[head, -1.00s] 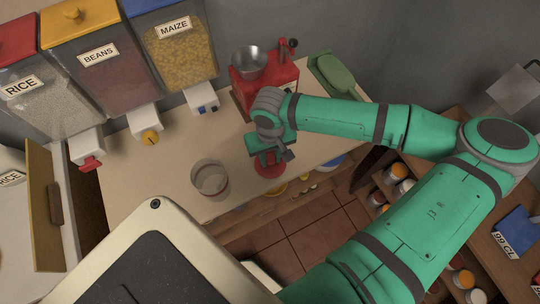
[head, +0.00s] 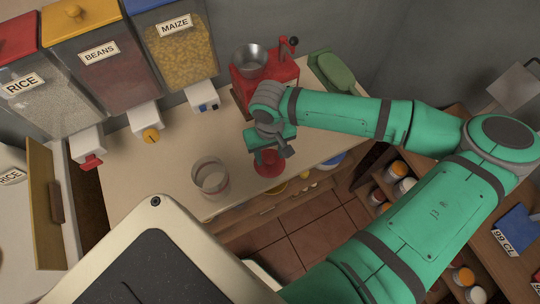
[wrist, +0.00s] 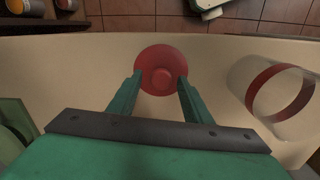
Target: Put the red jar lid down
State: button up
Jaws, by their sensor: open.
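The red jar lid (wrist: 162,56) lies on the counter near its front edge, its round knob facing up. In the head view the lid (head: 268,168) shows just below my gripper and is partly hidden by it. My gripper (wrist: 160,84) is open, with one finger on each side of the knob and a gap to it. In the head view my gripper (head: 268,155) points down over the lid. A clear glass jar (head: 211,178) with a red band stands open on the counter, left of the lid; it also shows in the wrist view (wrist: 279,92).
A red grinder (head: 265,85) with a metal bowl and a green scoop (head: 335,72) stand behind my gripper. Dispensers for rice, beans and maize (head: 178,48) line the back left. The counter (head: 150,170) is clear left of the jar.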

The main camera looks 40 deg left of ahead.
aim_at(270, 158)
notch_tip(270, 158, up, 10)
jog(key=shift+r, duration=0.2)
dwell(0.7)
